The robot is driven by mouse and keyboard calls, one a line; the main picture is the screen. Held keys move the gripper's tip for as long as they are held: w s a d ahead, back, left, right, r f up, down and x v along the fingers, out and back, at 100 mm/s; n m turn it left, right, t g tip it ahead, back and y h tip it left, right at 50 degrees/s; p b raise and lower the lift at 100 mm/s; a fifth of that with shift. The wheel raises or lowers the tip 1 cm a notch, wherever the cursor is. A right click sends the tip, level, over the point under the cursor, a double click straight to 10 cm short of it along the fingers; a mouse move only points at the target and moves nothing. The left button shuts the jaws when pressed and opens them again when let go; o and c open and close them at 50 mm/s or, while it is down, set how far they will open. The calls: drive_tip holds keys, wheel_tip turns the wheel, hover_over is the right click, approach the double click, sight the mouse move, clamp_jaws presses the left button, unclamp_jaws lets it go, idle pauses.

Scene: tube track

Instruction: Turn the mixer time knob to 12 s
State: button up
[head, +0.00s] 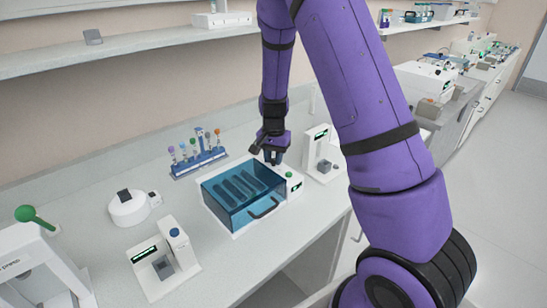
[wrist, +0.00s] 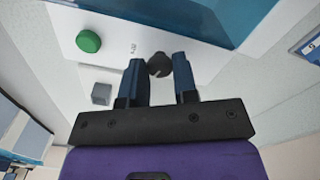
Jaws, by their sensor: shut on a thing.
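The mixer is a white box with a clear blue lid (head: 243,192) over several dark slots, standing on the bench in the head view. Its white control panel (head: 295,184) is at its right end. In the wrist view the panel carries a round dark knob (wrist: 159,66) with a light pointer mark and a green button (wrist: 88,41). My gripper (head: 272,158) is over the panel, fingers pointing down. In the wrist view its two blue fingers sit on either side of the knob, shut on it. The label beside the knob is too small to read.
A blue rack of capped tubes (head: 200,162) stands behind the mixer. A white instrument (head: 322,155) stands close to the right of my gripper. Another white device (head: 163,262) and a round white one (head: 129,207) are at left. A shelf (head: 130,48) runs above.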

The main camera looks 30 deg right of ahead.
sight(274, 160)
drive_tip(key=shift+m, duration=1.1)
drive_tip(key=o, duration=0.9)
wheel_tip(274, 160, up, 11)
drive_tip(key=shift+f, duration=0.1)
